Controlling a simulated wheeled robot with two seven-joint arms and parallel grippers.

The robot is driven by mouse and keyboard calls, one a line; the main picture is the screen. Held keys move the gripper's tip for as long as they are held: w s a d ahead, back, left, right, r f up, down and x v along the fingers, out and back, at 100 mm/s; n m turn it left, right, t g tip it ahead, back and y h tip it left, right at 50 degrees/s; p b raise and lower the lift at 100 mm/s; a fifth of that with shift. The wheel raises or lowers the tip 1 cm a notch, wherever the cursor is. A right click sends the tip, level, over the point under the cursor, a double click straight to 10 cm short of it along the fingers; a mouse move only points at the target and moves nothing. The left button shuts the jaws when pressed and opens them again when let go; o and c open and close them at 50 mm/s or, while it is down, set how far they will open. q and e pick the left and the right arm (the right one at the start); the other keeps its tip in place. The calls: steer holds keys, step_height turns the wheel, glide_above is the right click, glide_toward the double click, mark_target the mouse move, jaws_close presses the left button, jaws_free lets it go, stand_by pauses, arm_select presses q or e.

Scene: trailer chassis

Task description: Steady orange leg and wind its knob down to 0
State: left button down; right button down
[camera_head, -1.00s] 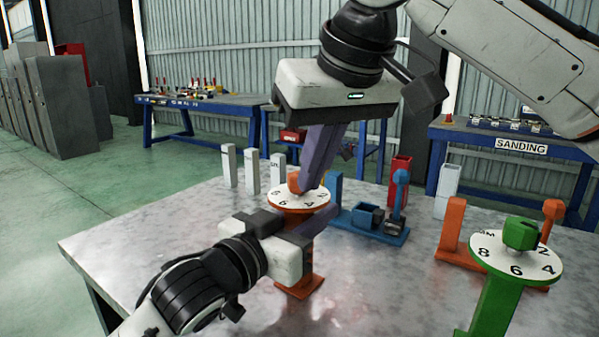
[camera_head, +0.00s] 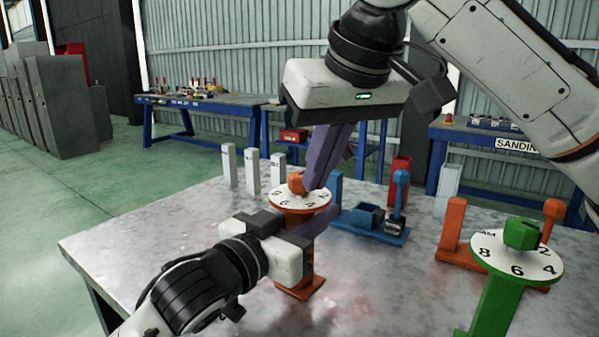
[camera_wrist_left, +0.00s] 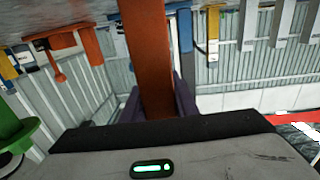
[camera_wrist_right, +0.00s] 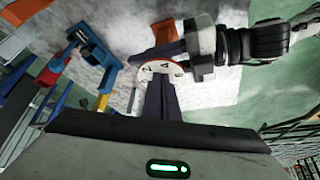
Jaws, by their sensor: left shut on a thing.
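The orange leg (camera_head: 299,262) stands upright on the metal table, with a white numbered dial (camera_head: 299,200) and an orange knob (camera_head: 296,183) on top. My left gripper (camera_head: 316,228) is shut on the leg below the dial; the left wrist view shows the orange post (camera_wrist_left: 150,65) between its fingers. My right gripper (camera_head: 316,187) reaches down from above, its fingertips at the knob's right side. In the right wrist view its purple fingers lie close together over the dial (camera_wrist_right: 161,71) and hide the knob. Whether they grip it is unclear.
A green leg with its own dial (camera_head: 517,255) stands at the front right. An orange fixture (camera_head: 452,228) and a blue fixture (camera_head: 372,225) stand behind and to the right. Several grey posts (camera_head: 252,172) line the back left. The table's front left is clear.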

mark_target(293, 226)
step_height(293, 226, up, 6)
steer(key=shift+s, duration=0.25)
stand_by(0.4)
arm_select(q)
steer(key=c, duration=1.1)
jaws_free()
steer(key=shift+a, duration=0.1)
steer(key=shift+p+v, duration=1.15)
steer(key=shift+v, duration=2.7)
steer(key=shift+s, duration=0.1)
arm_select(e)
step_height(293, 226, up, 2)
steer(key=shift+r, duration=0.15)
